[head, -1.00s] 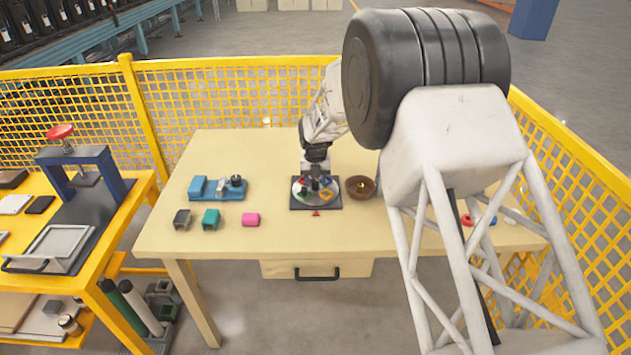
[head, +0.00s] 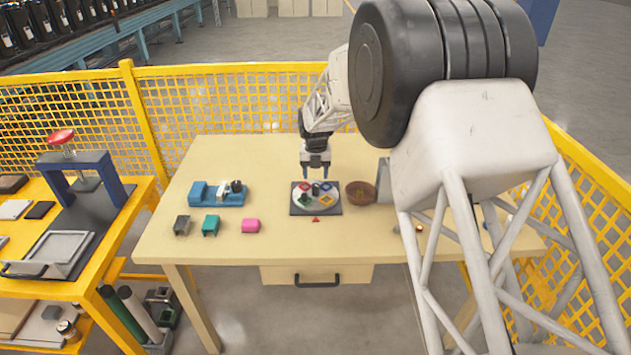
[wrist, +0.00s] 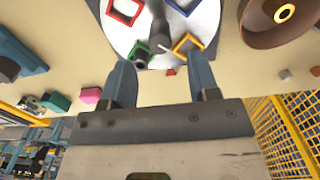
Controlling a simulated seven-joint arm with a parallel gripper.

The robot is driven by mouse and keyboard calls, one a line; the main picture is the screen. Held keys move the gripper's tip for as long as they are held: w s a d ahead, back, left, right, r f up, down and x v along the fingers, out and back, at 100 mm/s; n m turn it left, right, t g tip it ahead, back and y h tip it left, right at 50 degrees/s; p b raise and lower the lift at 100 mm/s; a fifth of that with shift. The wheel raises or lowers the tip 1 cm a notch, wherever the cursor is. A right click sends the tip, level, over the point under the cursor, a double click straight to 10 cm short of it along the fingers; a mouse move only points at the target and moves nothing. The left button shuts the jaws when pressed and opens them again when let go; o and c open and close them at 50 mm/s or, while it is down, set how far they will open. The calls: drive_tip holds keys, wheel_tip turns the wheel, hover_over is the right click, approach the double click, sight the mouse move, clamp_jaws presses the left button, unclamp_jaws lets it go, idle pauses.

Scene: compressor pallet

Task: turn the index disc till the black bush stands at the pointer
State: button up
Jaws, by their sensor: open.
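The round pale index disc (head: 299,203) lies on a dark square base on the table. It carries red, blue, yellow and green square frames and a dark upright post (head: 316,189) near its middle. In the wrist view, a dark ring-ended part (wrist: 140,55), probably the black bush, stands in the green frame beside the post (wrist: 160,35). The red pointer (head: 315,219) is on the table at the disc's near edge; the part sits a little left of the pointer (wrist: 170,71) in the wrist view. My gripper (head: 316,170) is open and empty, above the disc's far side.
A brown bowl (head: 361,201) stands close right of the disc. A blue fixture (head: 228,199) and grey (head: 182,225), green (head: 211,225) and pink (head: 251,226) blocks are to the left. Yellow mesh fencing encloses the table. The table front is mostly clear.

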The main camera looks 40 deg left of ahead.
drive_tip(key=shift+r, duration=1.05)
drive_tip(key=shift+c, duration=0.3)
